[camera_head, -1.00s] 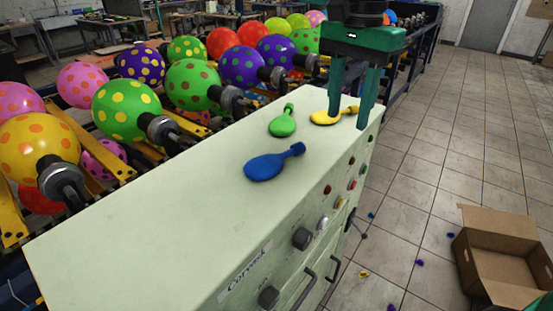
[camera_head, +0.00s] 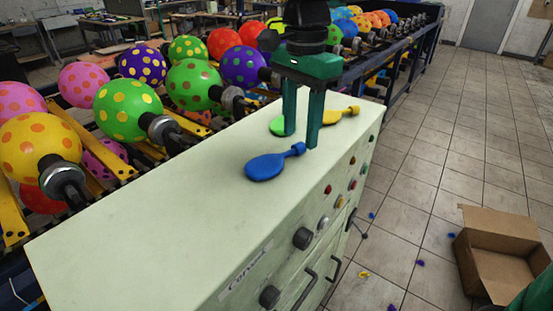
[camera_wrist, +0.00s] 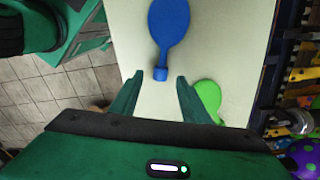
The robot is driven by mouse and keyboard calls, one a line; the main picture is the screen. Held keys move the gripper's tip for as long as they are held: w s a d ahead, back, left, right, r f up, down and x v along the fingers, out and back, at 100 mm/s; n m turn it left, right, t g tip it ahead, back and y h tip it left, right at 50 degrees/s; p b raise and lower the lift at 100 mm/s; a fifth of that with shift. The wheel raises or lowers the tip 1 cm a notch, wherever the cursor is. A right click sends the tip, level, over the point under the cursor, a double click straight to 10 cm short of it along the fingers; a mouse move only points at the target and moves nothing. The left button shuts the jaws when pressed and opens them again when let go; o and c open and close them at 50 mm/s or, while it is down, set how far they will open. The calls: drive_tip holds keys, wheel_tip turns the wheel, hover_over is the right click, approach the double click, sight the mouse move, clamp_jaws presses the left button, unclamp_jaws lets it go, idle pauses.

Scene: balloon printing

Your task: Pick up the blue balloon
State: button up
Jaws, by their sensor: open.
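The blue balloon (camera_head: 268,165) lies flat and deflated on the pale top of the machine, with its neck pointing to the back right. In the wrist view the blue balloon (camera_wrist: 168,25) lies ahead of the fingers, its neck end close to the space between the fingertips. My gripper (camera_head: 301,141) is open and empty, with its fingers pointing down just behind the balloon's neck. It also shows in the wrist view (camera_wrist: 160,78). A green balloon (camera_head: 277,125) is partly hidden behind my fingers, and a yellow balloon (camera_head: 342,115) lies to their right.
The machine top (camera_head: 150,240) is clear toward the front left. Inflated spotted balloons (camera_head: 125,108) stand in a row along its left side. Knobs and buttons (camera_head: 303,238) line its right face. An open cardboard box (camera_head: 495,250) stands on the floor at right.

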sight(300, 143)
drive_tip(key=shift+f, duration=1.55)
drive_tip(key=c, duration=0.9)
drive_tip(key=shift+r, duration=0.2)
